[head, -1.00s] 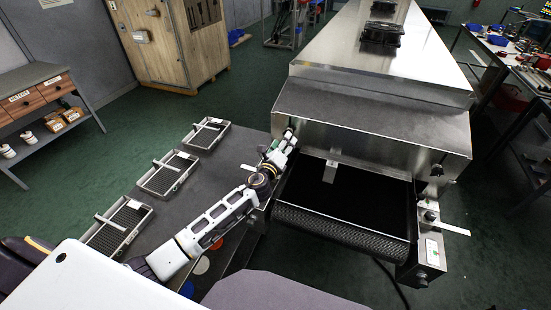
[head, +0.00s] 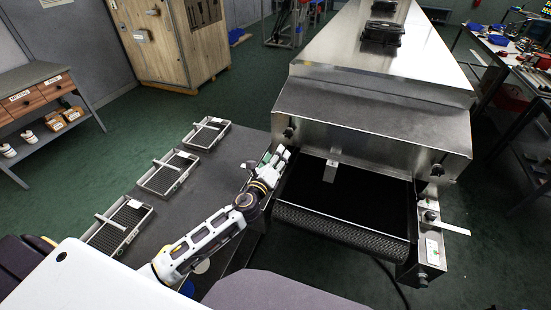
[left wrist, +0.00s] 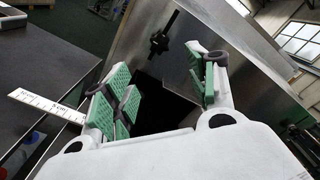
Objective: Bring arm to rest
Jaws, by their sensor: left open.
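My left gripper (head: 276,158) is at the left front corner of the steel tunnel dryer, by the end of the dark table. In the left wrist view its green-padded fingers (left wrist: 165,95) are spread apart with nothing between them. A black knob (left wrist: 160,42) on the dryer's steel face shows beyond the fingers; the knob also appears in the head view (head: 288,132). A white ruler-like strip (left wrist: 47,105) shows left of the fingers. My right gripper is in neither view.
The dryer (head: 370,130) has a black belt (head: 345,205) at its open mouth. Three trays (head: 118,225) (head: 168,173) (head: 206,134) stand on the dark table (head: 215,185) left of my arm. Another white strip (head: 452,228) sticks out at the dryer's right side.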

